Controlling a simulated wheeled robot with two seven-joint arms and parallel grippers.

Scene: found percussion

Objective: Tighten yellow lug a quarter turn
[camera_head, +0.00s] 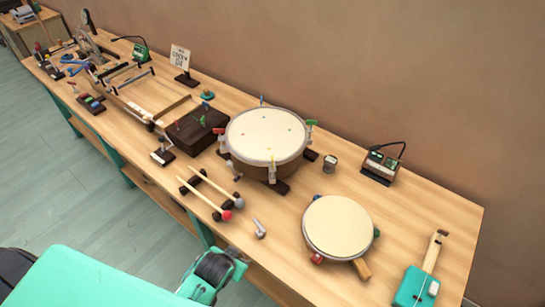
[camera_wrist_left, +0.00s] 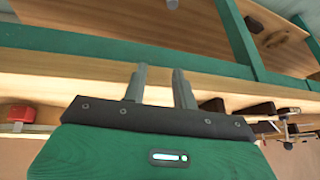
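The large drum (camera_head: 266,136) stands on dark supports mid-bench, with lugs around its rim. A pale yellowish lug (camera_head: 273,168) is on its near side; its exact angle is too small to tell. A green lug (camera_head: 311,124) is at the right and a blue one (camera_head: 262,100) at the back. A grey metal key-like tool (camera_head: 259,228) lies on the bench in front of the drum. My left gripper (camera_wrist_left: 161,77) shows two separated fingers with nothing between them, near the bench's front edge. In the head view its fingertips cannot be made out. My right gripper is out of view.
Two mallets (camera_head: 209,194) rest on dark cradles left of the tool. A smaller drum (camera_head: 338,227) and a teal instrument (camera_head: 417,286) stand to the right. A dark box (camera_head: 197,129) is left of the large drum. Bare wood lies around the tool.

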